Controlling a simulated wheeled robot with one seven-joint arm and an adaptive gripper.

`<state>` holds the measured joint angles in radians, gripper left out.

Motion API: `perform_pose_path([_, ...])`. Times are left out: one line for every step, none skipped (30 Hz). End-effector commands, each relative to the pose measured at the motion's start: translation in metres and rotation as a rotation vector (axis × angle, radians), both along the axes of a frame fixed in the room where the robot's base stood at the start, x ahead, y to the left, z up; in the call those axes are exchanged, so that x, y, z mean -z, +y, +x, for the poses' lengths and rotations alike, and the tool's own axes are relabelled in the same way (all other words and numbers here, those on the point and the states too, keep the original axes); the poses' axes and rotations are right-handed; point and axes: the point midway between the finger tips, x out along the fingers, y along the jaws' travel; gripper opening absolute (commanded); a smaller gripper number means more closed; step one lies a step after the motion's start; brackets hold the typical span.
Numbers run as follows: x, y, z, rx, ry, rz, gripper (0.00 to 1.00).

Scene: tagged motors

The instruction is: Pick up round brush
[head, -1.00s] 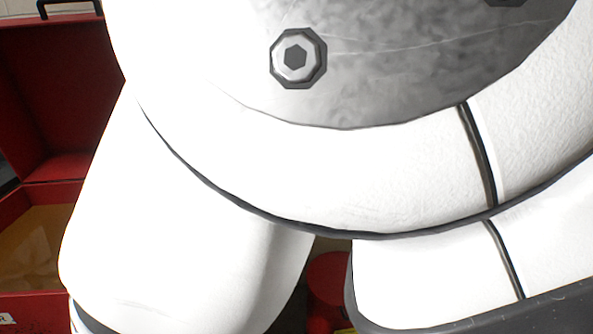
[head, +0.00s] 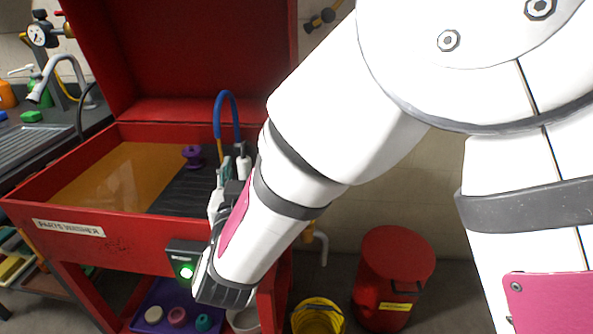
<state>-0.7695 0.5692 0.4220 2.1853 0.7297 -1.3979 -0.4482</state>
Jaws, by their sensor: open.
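My gripper (head: 231,178) is partly in view over the right side of the red parts washer (head: 80,255), beyond my wrist. My arm hides much of it. Its jaws are open, and I see nothing held in them. I cannot pick out the round brush for certain. A purple spool-shaped piece (head: 191,155) stands in the washer basin, left of and apart from my gripper. Small round cream (head: 153,314), pink (head: 177,316) and teal (head: 204,322) pieces lie in a purple tray (head: 150,330) below the washer; what they are is unclear.
A blue hose (head: 226,98) arches up close behind my gripper. The red lid (head: 180,50) stands open. A red bin (head: 392,270) and a yellow bucket (head: 318,317) stand on the floor at right. A sink counter (head: 35,145) is at left.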

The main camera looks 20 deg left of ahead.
Motion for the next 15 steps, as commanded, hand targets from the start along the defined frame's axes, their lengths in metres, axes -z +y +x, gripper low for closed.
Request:
perform_pose_path([-0.0002,0.0015,0.0039,0.0,-0.001,0.001,0.46])
perform_pose_path([-0.0005,0.0022,0.0053,0.0,-0.001,0.002,0.46])
perform_pose_path([-0.0007,0.0026,0.0064,0.0,-0.001,0.002,0.46])
perform_pose_path([-0.0007,0.0028,0.0067,0.0,-0.002,0.001,0.46])
perform_pose_path([-0.0008,0.003,0.0069,0.0,-0.001,0.0,0.46])
perform_pose_path([-0.0008,0.0029,0.0068,-0.001,-0.001,0.0,0.46])
perform_pose_path([-0.0008,0.0029,0.0067,-0.001,-0.001,0.0,0.46])
perform_pose_path([-0.0008,0.0028,0.0066,-0.001,-0.001,0.0,0.46])
perform_pose_path([-0.0008,0.0028,0.0066,-0.001,-0.001,0.0,0.46])
perform_pose_path([-0.0008,0.0028,0.0065,-0.001,-0.001,0.0,0.42])
perform_pose_path([-0.0008,0.0028,0.0065,-0.001,-0.001,0.0,0.35])
perform_pose_path([-0.0007,0.0028,0.0064,-0.001,-0.001,0.0,0.26])
perform_pose_path([-0.0007,0.0028,0.0064,-0.001,-0.001,0.0,0.19])
perform_pose_path([-0.0007,0.0028,0.0064,-0.001,-0.001,0.0,0.12])
perform_pose_path([-0.0007,0.0028,0.0064,0.0,-0.001,0.0,0.03])
